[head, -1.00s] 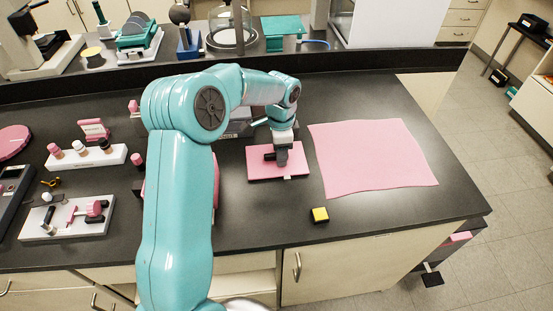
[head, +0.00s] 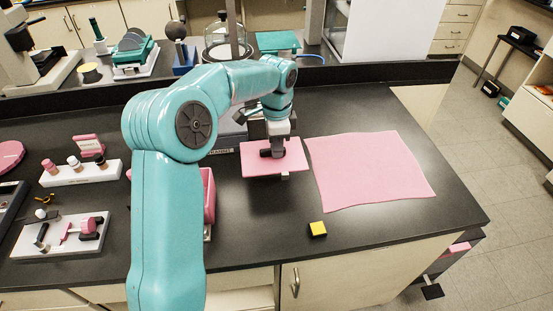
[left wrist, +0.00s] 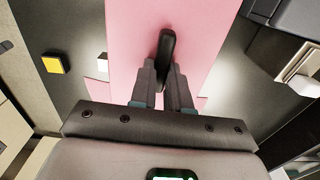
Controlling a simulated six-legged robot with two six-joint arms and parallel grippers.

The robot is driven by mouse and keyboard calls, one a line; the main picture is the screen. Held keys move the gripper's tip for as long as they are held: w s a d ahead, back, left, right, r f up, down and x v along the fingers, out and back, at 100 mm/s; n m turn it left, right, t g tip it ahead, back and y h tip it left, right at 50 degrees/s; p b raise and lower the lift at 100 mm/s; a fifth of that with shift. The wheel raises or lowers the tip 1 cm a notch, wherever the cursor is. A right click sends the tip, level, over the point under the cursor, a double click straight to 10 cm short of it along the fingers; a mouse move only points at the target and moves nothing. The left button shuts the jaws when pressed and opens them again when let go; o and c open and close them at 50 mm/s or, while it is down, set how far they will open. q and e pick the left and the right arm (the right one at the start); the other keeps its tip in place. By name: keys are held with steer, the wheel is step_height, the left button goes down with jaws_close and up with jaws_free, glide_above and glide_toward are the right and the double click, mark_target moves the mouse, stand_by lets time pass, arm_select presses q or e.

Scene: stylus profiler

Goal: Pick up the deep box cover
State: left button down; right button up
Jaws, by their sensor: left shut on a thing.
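The deep box cover (head: 294,160) is a flat pink plate with a black handle on top. It hangs above the dark bench, with a shadow beneath it and a small white tab at its front edge. My left gripper (head: 277,150) is shut on the black handle. In the left wrist view the fingers (left wrist: 164,82) close around the handle (left wrist: 167,45), and the pink cover (left wrist: 205,25) spreads out below. My right gripper is not in view.
A pink cloth (head: 370,172) lies flat to the right of the cover. A yellow-and-black block (head: 318,229) sits near the front edge. A pink box (head: 210,195) stands partly hidden behind my left arm. White holders (head: 80,173) with small parts lie at left.

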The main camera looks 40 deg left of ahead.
arm_select(q)
step_height(320, 180, up, 13)
steer(key=p, duration=0.1)
steer(key=shift+f, duration=0.2)
stand_by(0.5)
